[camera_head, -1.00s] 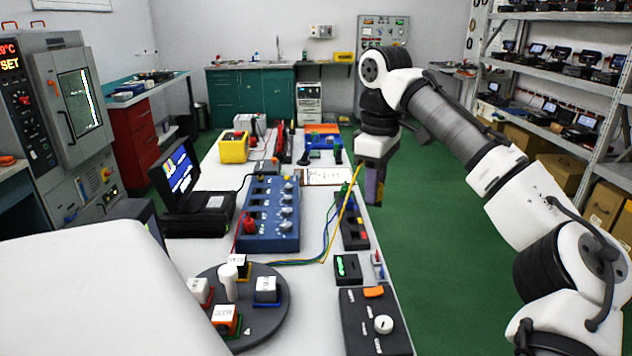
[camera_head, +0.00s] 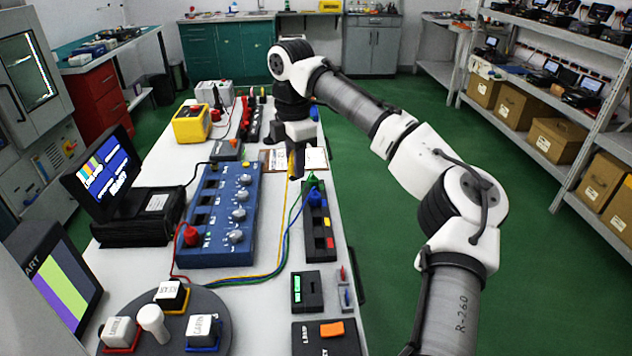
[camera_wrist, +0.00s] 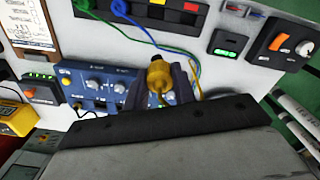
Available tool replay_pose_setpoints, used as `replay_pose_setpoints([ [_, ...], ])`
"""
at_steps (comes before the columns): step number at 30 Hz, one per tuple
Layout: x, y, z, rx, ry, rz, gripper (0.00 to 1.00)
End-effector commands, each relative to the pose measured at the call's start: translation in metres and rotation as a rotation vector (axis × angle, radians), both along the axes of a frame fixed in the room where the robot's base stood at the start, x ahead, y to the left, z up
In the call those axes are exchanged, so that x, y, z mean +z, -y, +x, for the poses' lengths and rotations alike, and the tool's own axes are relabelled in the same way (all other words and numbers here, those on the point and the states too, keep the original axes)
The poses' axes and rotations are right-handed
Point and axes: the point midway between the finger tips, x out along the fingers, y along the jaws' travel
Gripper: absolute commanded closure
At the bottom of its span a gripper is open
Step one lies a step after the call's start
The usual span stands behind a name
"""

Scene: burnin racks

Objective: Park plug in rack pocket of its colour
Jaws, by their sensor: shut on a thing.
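My gripper (camera_wrist: 160,88) is shut on a yellow plug (camera_wrist: 158,76), which sits between the two dark fingers in the wrist view. In the head view my gripper (camera_head: 296,165) is above the bench, beyond the rack, and hides most of the plug. A yellow cable (camera_head: 286,215) runs from there down to the bench. The black rack strip (camera_head: 314,255) lies right of the blue panel. A green plug (camera_head: 314,182) and a blue plug (camera_head: 315,199) stand at its far end. Its yellow pocket (camera_head: 327,227) and red pocket (camera_head: 329,243) show no plug.
The blue panel (camera_head: 216,262) with knobs lies left of the rack, with a red plug (camera_head: 191,236) at its edge. A small green-lit box (camera_head: 306,292) is in front of the rack. A clipboard (camera_head: 315,158) lies beyond. Green floor is free at right.

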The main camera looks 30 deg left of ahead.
Motion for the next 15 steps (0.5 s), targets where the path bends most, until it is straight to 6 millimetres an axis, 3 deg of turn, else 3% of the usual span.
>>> replay_pose_setpoints([
  [9,-0.056,0.017,0.031,0.614,-0.005,-0.001,0.96],
  [15,-0.083,0.025,0.041,0.896,-0.006,0.000,0.96],
])
